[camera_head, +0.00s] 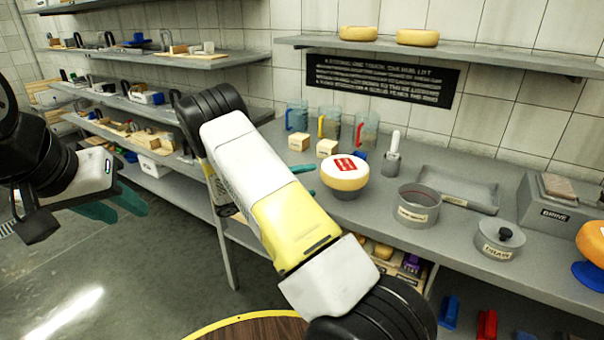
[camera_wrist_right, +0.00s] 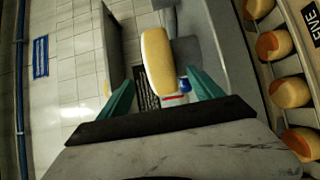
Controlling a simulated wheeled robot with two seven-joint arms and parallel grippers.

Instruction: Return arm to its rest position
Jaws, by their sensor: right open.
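My right arm crosses the middle of the head view. Its right gripper (camera_head: 306,180) is mostly hidden behind the arm, with only teal fingertips showing left of a cheese wheel. In the right wrist view my right gripper (camera_wrist_right: 163,92) has its two teal fingers spread apart. The pale yellow cheese wheel (camera_wrist_right: 157,62) shows beyond and between them, not gripped. In the head view this cheese wheel (camera_head: 345,181) has a red label and rests on a dark round stand (camera_head: 344,194). My left gripper (camera_head: 118,204) is at the left over the floor, its teal fingers apart and empty.
The grey bench holds a round tin (camera_head: 418,207), a lidded pot (camera_head: 498,240), a grey tray (camera_head: 457,190), a brine box (camera_head: 556,208), jugs (camera_head: 330,128) and small cheese blocks (camera_head: 299,141). A wall shelf (camera_head: 470,50) carries two wheels. A round wooden top (camera_head: 250,329) is at bottom.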

